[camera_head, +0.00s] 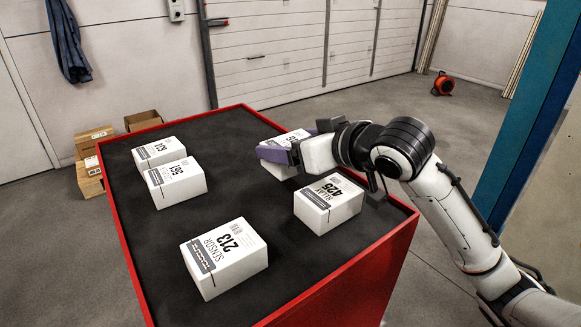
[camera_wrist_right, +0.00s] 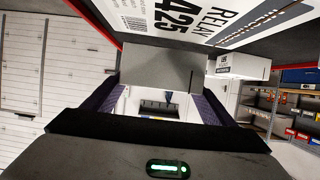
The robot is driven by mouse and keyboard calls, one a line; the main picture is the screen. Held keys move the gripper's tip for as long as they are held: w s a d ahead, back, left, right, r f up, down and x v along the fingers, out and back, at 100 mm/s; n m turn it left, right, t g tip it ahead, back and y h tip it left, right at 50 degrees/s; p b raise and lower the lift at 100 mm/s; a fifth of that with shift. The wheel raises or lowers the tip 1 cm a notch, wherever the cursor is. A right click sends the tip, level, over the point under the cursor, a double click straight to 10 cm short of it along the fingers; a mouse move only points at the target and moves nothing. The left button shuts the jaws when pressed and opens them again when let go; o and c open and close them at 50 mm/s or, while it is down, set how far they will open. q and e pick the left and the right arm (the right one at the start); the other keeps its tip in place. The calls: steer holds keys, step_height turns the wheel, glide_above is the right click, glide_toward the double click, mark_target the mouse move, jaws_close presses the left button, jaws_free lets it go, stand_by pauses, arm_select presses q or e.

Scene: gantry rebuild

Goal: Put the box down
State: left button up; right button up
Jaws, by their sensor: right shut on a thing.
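A white box with a printed label (camera_head: 289,138) is between the purple fingers of my right gripper (camera_head: 293,145), at the far right part of the table. The gripper is shut on it and hides much of its side. In the right wrist view its plain grey face (camera_wrist_right: 160,68) shows between the fingers. I cannot tell whether its underside touches the mat. My left gripper is not in view.
The red-rimmed table with a black mat (camera_head: 232,185) bears the RELAY 425 box (camera_head: 328,204) close to the held box, the SENSOR 213 box (camera_head: 225,258) in front, and the 561 box (camera_head: 176,182) and another white box (camera_head: 158,152) at left. The mat's middle is clear.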

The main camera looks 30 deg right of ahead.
steer(key=shift+f, duration=0.7)
step_height(320, 180, down, 3)
steer(key=shift+b, duration=0.45)
steer(key=o, duration=1.2)
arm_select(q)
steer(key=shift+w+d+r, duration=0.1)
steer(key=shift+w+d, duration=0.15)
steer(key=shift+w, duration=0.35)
